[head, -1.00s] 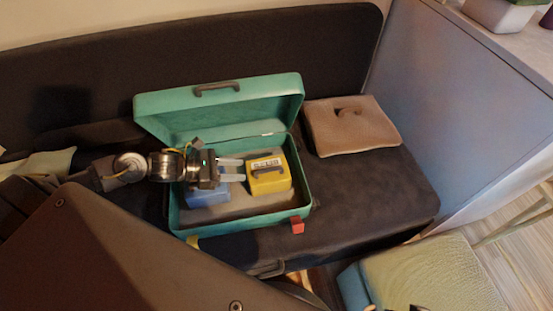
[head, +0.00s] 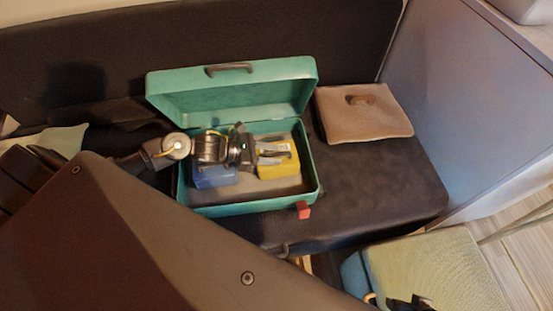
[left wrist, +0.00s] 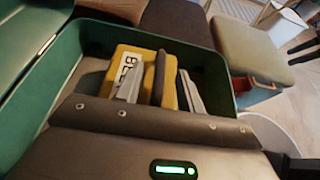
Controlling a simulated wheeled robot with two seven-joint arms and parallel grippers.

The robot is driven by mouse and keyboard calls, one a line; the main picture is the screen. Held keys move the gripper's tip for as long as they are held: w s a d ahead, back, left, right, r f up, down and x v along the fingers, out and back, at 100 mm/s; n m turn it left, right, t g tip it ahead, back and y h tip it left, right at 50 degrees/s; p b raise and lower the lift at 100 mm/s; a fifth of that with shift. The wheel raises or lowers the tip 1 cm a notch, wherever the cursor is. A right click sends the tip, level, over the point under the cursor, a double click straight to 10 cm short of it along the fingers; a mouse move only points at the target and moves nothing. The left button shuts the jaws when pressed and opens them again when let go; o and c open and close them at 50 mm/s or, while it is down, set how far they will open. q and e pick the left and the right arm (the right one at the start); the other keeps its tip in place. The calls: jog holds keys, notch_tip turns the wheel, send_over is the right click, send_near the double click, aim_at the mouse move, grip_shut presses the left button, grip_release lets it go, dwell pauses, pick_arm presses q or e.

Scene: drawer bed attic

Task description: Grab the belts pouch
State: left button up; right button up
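The belts pouch (head: 279,167) is a yellow box-shaped pouch lying in the open green suitcase (head: 250,210). In the left wrist view the yellow pouch (left wrist: 128,54) has a white label with partly covered black letters and a dark strap handle (left wrist: 160,74). My left gripper (head: 276,157) is over the pouch inside the case. In the left wrist view the left gripper's fingers (left wrist: 158,90) are apart, one on each side of the handle; contact cannot be told. A dark piece (head: 410,303) at the bottom edge may be my right gripper, mostly out of frame.
A blue pouch (head: 214,177) lies in the case left of the yellow one, partly under my left arm. The raised lid (head: 232,98) stands behind. A brown pouch (head: 362,113) lies on the dark bench (head: 385,190) to the right. A green-topped stool (head: 435,268) stands in front.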

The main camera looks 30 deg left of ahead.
pick_arm(q)
jog(key=shift+x, duration=1.25)
grip_shut()
